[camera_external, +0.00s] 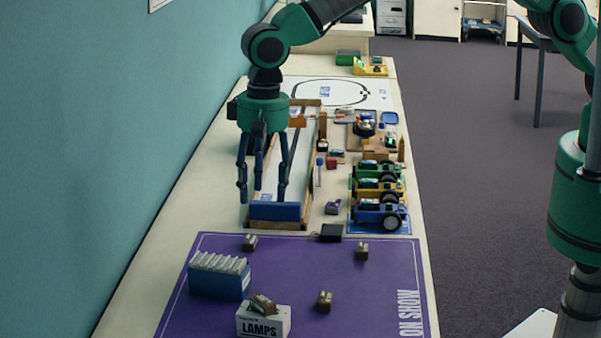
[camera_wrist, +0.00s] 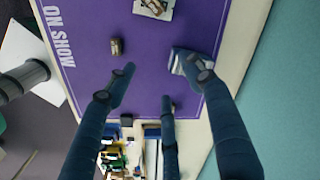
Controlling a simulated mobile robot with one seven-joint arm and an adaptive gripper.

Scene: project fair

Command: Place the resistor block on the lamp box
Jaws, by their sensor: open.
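The white lamp box (camera_external: 263,322), marked LAMPS, stands at the front of the purple mat. A small brown and grey block (camera_external: 263,304) lies tilted on its top. Similar blocks stand on the mat: one right of the box (camera_external: 324,300), one at the back left (camera_external: 249,242), one at the back right (camera_external: 362,251). I cannot tell by marking which is the resistor block. My gripper (camera_external: 262,188) is open and empty, hanging over the ramp behind the mat. In the wrist view, the lamp box (camera_wrist: 141,9) with its block (camera_wrist: 155,5) is at the top edge.
A blue holder of white sleeves (camera_external: 217,282) stands left on the purple mat (camera_external: 285,268). A wooden-sided ramp (camera_external: 275,211) lies below my gripper. Toy cars (camera_external: 378,213) and a black box (camera_external: 331,233) are to its right. The mat's middle is clear.

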